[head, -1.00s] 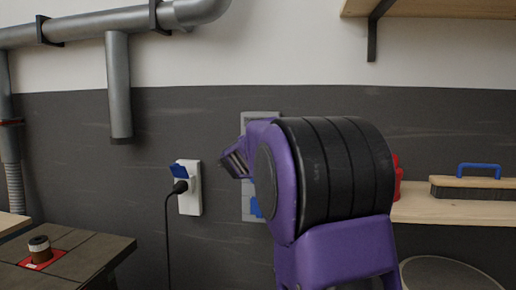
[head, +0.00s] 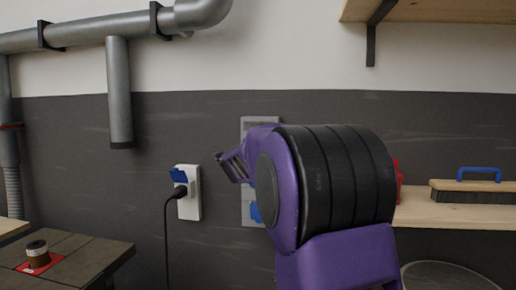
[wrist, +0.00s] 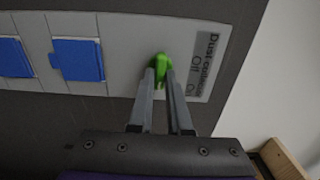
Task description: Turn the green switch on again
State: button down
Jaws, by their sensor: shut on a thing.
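The green switch (wrist: 160,62) sits on a pale wall panel (wrist: 120,90), beside a label reading "Dust collector" with "Off" legible below. In the wrist view my gripper (wrist: 160,74) has its two grey fingers closed around the switch, one on each side. The fingers partly cover its lower part. In the head view the panel (head: 250,220) is partly hidden behind my purple and black arm. The switch and the fingertips' contact with it cannot be seen there.
Blue socket covers (wrist: 78,60) sit on the panel left of the switch. A white outlet (head: 190,207) with a black plug and cable is left of my arm. A wooden shelf (head: 425,212) holds a brush (head: 470,190). A table (head: 85,255) stands at lower left.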

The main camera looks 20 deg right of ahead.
jog(key=c, duration=0.9)
grip_release()
jog(key=shift+o, duration=0.2)
jog(key=shift+s, duration=0.1)
